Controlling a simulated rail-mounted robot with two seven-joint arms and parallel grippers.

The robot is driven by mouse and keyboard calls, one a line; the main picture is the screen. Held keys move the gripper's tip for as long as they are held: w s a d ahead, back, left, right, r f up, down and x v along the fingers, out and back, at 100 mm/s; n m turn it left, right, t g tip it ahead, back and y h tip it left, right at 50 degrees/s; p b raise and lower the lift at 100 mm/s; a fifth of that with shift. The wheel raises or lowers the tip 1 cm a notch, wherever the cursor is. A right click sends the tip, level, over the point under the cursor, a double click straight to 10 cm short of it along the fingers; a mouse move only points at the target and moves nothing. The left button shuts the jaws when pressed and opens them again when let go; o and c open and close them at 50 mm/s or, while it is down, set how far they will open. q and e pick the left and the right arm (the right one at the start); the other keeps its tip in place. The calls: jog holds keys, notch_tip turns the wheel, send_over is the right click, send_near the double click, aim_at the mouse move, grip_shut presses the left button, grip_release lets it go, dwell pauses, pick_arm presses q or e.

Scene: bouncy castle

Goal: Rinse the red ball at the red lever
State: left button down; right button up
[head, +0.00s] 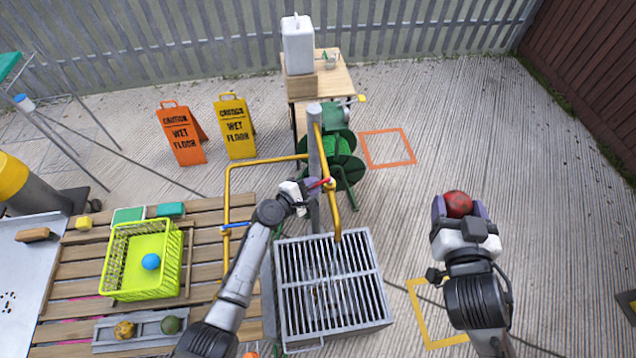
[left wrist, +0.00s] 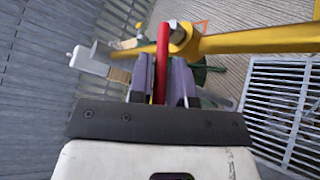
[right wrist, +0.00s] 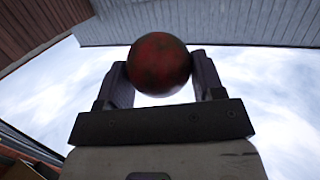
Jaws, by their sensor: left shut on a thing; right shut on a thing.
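The red ball (head: 458,203) has dark smudges. My right gripper (head: 459,210) is shut on it and holds it up to the right of the grated basin (head: 333,290). The ball also shows between the fingers in the right wrist view (right wrist: 160,64). The red lever (head: 320,183) sits on the yellow pipe (head: 334,208) at the grey post. My left gripper (head: 301,195) is shut on the red lever, which stands between its fingers in the left wrist view (left wrist: 161,62). I see no water at the spout, which ends above the grate.
A yellow-green basket (head: 145,262) with a blue ball (head: 151,261) stands on the slatted bench at left. A blue lever (head: 235,225) is on the left pipe. A green hose reel (head: 335,150) stands behind the post.

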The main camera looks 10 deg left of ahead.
pick_arm(q)
jog(key=c, duration=1.2)
grip_release()
jog(key=shift+o, duration=0.2)
jog(key=shift+s, duration=0.1)
jog(key=v, duration=1.2)
jog(key=shift+p, duration=0.4)
pick_arm(e)
jog(key=shift+r, duration=0.45)
